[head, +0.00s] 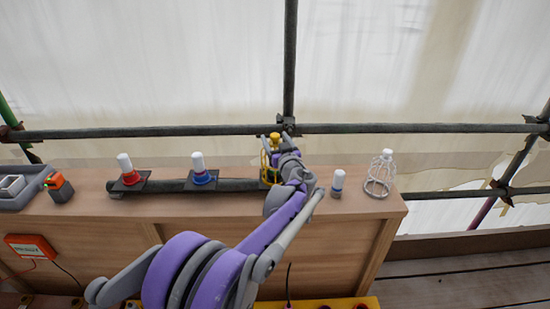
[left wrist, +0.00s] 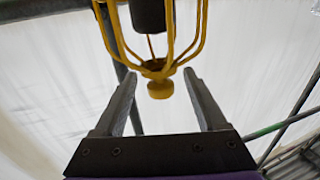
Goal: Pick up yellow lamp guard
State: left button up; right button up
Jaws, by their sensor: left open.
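The yellow lamp guard (head: 265,168) is a wire cage with a round knob on top. It stands near the back of the wooden bench, partly hidden behind my left gripper (head: 284,146) in the head view. In the left wrist view the guard (left wrist: 157,70) has its yellow knob between the two spread fingers of my left gripper (left wrist: 159,74), with a gap visible on each side. A dark cylinder (left wrist: 148,16) shows inside the cage. My left gripper is open and holds nothing. My right gripper is not in view.
Red-based (head: 128,172) and blue-based (head: 201,170) lamps stand left. A grey tray (head: 30,190) and orange-topped box (head: 59,187) are far left. A scaffold pipe (head: 170,131) runs behind.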

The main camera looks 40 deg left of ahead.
pick_arm(q)
jog(key=shift+a, duration=0.1)
grip_shut()
dwell(0.3)
